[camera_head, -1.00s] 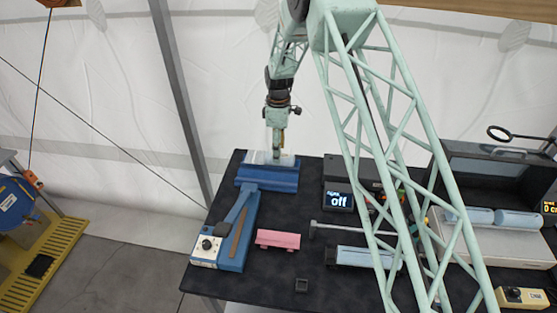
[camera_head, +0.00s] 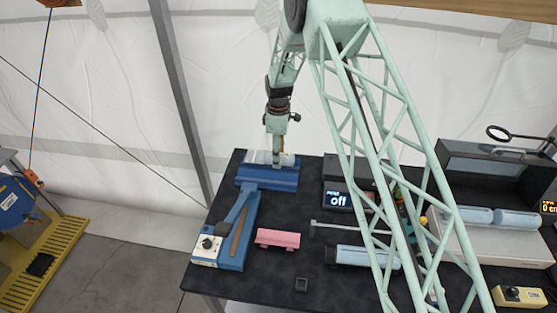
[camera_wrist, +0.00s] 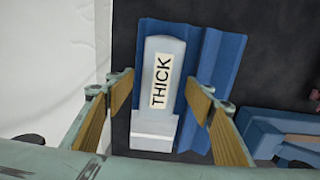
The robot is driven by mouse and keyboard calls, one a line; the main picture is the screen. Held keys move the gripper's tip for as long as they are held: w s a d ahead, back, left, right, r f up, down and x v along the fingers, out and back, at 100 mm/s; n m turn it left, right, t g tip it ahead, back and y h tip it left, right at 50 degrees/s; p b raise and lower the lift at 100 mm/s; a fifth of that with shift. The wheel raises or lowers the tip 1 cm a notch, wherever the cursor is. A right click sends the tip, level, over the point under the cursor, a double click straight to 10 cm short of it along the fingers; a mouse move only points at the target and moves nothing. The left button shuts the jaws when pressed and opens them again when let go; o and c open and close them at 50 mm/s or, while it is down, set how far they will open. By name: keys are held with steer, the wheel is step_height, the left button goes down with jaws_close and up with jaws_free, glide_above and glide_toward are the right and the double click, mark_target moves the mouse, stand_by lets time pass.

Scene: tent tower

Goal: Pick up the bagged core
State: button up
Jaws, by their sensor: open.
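The bagged core (camera_wrist: 163,65) is a pale, clear-wrapped cylinder with a "THICK" label, lying in a blue trough-shaped cradle (camera_wrist: 228,55). In the head view the cradle (camera_head: 268,180) stands at the back left of the black table, and the bagged core (camera_head: 262,157) shows as a pale strip at its back. My gripper (camera_head: 275,160) points down at the core. In the wrist view my gripper (camera_wrist: 168,105) is open, with tan-padded fingers on either side of the core. I see gaps between the pads and the core; exact height above it is hard to tell.
A blue sealer-like device (camera_head: 235,232) with a long arm lies in front of the cradle. A pink block (camera_head: 278,239), a small display reading "off" (camera_head: 338,200) and a blue-white cylinder (camera_head: 355,257) are on the table. Blue cylinders (camera_head: 515,219) lie at the right. The tent wall is close behind.

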steer(key=c, duration=1.1)
steer(key=shift+r, duration=0.15)
steer(key=shift+r+b, duration=0.65)
steer(key=shift+r, duration=4.25)
steer(key=shift+d, duration=0.1)
steer(key=shift+s+d+f+m+b, duration=0.1)
steer(key=shift+s+d+m+b, duration=0.15)
steer(key=shift+d+m+b, duration=0.2)
steer(key=s+d+f+m+b, duration=0.1)
steer(key=s+d+m+b, duration=0.3)
steer(key=s+d+m, duration=0.1)
steer(key=s+d+m+b, duration=0.5)
steer(key=s+d, duration=0.1)
steer(key=d, duration=0.2)
steer(key=s+d+f+m+b, duration=0.1)
steer(key=s+d+m+b, duration=0.4)
steer(key=d, duration=0.2)
steer(key=shift+s+d+f+m, duration=0.25)
steer(key=shift+s+f, duration=0.1)
steer(key=shift+s, duration=0.05)
